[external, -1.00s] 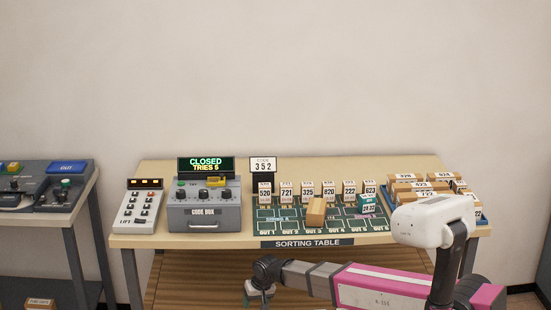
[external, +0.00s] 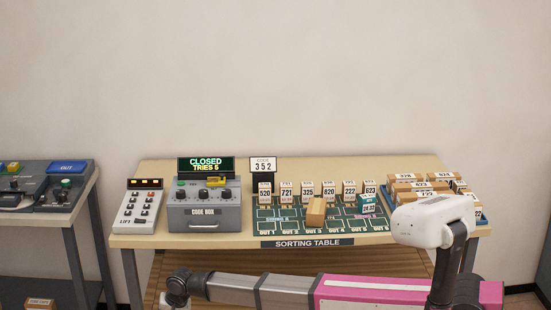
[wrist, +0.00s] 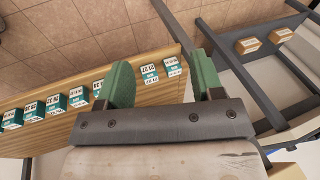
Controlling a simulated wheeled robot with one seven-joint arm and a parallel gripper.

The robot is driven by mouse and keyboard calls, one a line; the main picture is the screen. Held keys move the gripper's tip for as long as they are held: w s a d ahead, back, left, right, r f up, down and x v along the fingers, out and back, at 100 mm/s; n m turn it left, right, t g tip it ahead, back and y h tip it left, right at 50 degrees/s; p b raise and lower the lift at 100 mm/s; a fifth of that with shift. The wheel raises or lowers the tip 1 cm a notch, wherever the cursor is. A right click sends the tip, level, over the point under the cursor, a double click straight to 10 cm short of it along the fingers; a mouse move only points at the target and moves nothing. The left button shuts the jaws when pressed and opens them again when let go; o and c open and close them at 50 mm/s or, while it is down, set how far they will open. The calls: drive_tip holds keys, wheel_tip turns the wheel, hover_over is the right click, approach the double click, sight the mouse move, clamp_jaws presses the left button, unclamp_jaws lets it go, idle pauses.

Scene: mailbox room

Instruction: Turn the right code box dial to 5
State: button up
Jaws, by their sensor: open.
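The code box (external: 204,216) is a grey box on the left part of the sorting table. It has three dark dials on its top face, and the right dial (external: 226,194) is at the right end of the row. I cannot read the dial settings. A sign behind it (external: 206,167) reads "CLOSED TRIES 5", and a code card (external: 263,167) reads 352. My gripper is low in front of the table, below the code box in the external view, with its fingers out of that frame. In the wrist view my gripper (wrist: 160,82) is open and empty, with green finger pads wide apart.
A LIFT keypad (external: 139,208) stands left of the code box. Numbered slots and a green mat (external: 290,228) lie to its right, then a blue tray of parcels (external: 478,219). In the wrist view, several teal-and-white boxes (wrist: 55,104) sit on a wooden shelf.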

drive_tip(key=w+d+r+n+g+h, duration=0.1)
drive_tip(key=w+d+r+h, duration=0.1)
drive_tip(key=r, duration=0.4)
drive_tip(key=w+d+r+n+g+h, duration=0.1)
drive_tip(key=w+d+r+h, duration=0.1)
drive_tip(key=r, duration=0.4)
drive_tip(key=m, duration=0.3)
approach(224, 192)
drive_tip(key=shift+t+y, duration=0.3)
drive_tip(key=f, duration=0.9)
drive_tip(key=shift+s+d+f, duration=0.25)
drive_tip(key=shift+f, duration=0.1)
drive_tip(key=c, duration=0.9)
